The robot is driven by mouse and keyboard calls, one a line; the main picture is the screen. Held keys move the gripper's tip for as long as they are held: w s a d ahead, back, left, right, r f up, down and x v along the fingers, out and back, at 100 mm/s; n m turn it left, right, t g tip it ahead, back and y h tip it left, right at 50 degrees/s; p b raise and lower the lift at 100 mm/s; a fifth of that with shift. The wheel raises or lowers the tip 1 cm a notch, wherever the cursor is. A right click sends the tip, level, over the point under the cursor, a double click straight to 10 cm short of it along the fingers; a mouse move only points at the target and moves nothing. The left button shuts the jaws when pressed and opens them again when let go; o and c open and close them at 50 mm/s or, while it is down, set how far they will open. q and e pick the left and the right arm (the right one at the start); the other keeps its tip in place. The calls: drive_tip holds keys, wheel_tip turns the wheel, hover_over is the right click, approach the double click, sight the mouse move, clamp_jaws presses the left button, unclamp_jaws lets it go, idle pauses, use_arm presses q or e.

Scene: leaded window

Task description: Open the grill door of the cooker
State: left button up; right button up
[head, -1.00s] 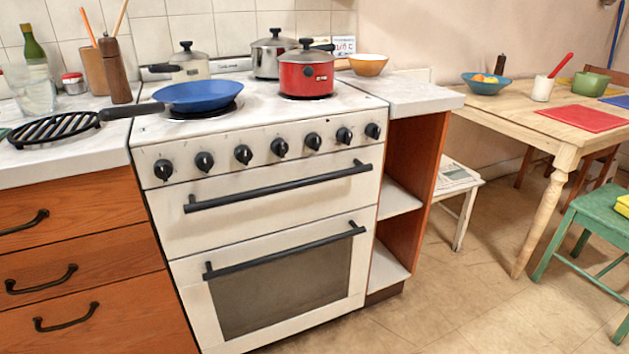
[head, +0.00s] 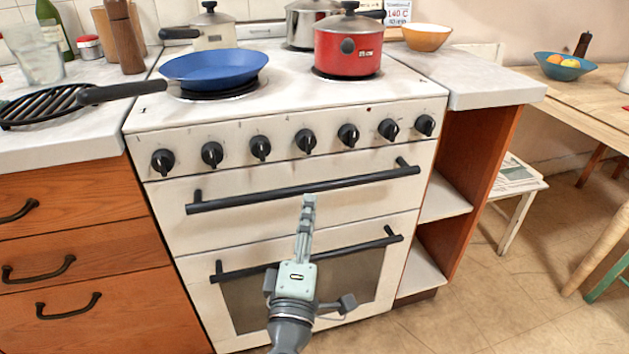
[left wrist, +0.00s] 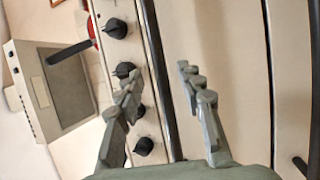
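The white cooker's grill door (head: 240,222) is shut, below the row of black knobs. Its long dark bar handle (head: 245,200) runs across the top of the door. My left gripper (head: 309,199) points at the cooker, with its fingertips at the middle of this handle. In the left wrist view, the gripper (left wrist: 158,72) has its two fingers apart, and the handle (left wrist: 153,50) runs between them in the picture. I cannot tell whether the fingers touch it. My right gripper is not in view.
The oven door handle (head: 235,273) lies below, behind my left gripper. A blue pan (head: 212,68) and a red pot (head: 347,48) stand on the hob. Wooden drawers (head: 70,235) are at the left, and open shelves (head: 445,198) are at the right.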

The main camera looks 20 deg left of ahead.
sight(313, 192)
use_arm(q)
drive_tip(key=p+x, duration=0.1)
drive_tip(key=x, duration=0.4)
drive_tip(key=shift+w+r, duration=0.15)
drive_tip(key=shift+r, duration=0.05)
drive_tip(key=shift+w+a, duration=0.15)
drive_tip(key=shift+w, duration=0.55)
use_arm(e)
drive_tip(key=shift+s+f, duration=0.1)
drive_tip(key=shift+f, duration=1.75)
use_arm(q)
clamp_jaws()
